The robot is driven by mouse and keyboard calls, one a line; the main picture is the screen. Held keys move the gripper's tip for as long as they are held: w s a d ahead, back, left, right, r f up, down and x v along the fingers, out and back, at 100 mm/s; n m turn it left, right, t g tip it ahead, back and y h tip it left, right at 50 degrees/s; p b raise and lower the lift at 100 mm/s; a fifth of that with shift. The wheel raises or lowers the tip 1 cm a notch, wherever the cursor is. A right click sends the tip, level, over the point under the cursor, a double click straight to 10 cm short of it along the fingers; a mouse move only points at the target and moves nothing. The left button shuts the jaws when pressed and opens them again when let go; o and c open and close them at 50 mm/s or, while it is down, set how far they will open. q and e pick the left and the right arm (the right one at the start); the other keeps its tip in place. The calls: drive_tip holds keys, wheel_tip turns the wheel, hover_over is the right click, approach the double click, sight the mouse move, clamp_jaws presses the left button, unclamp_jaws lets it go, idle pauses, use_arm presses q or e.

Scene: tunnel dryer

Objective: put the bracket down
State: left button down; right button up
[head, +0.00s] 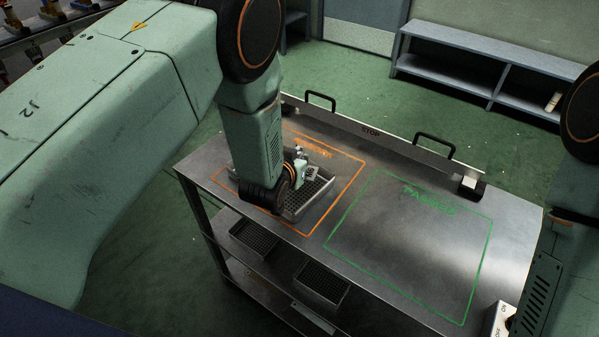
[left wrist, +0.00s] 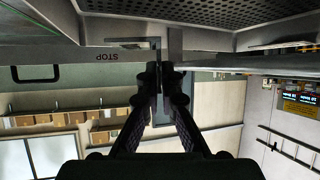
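My left gripper (head: 301,169) is low over a perforated metal tray (head: 317,196) inside the orange outline on the steel table. In the left wrist view its two fingers (left wrist: 162,78) come close together on a thin grey metal piece, the bracket (left wrist: 174,45). The bracket sits by the tray (left wrist: 225,14), whose mesh floor shows at the top of that upside-down view. I cannot tell whether the bracket touches the tray. In the head view the bracket is small and partly hidden by my gripper. My right arm shows at the right edge; its gripper is out of view.
A green outlined area (head: 408,245) on the table is empty. A raised bar marked STOP (head: 370,132) with black handles runs along the table's far edge. More trays (head: 322,283) lie on the lower shelf. A switch box (head: 502,320) is at the near right.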

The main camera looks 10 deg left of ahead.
use_arm(q)
wheel_tip(320, 180, down, 3)
drive_tip(key=shift+s+d+f, duration=0.1)
drive_tip(key=shift+d, duration=0.05)
drive_tip(key=shift+f+b, duration=0.2)
drive_tip(key=shift+b, duration=0.1)
drive_tip(key=shift+f, duration=0.1)
drive_tip(key=c, duration=1.8)
unclamp_jaws()
drive_tip(key=shift+o, duration=1.4)
drive_tip(key=shift+f, duration=0.1)
drive_tip(key=shift+r, duration=0.2)
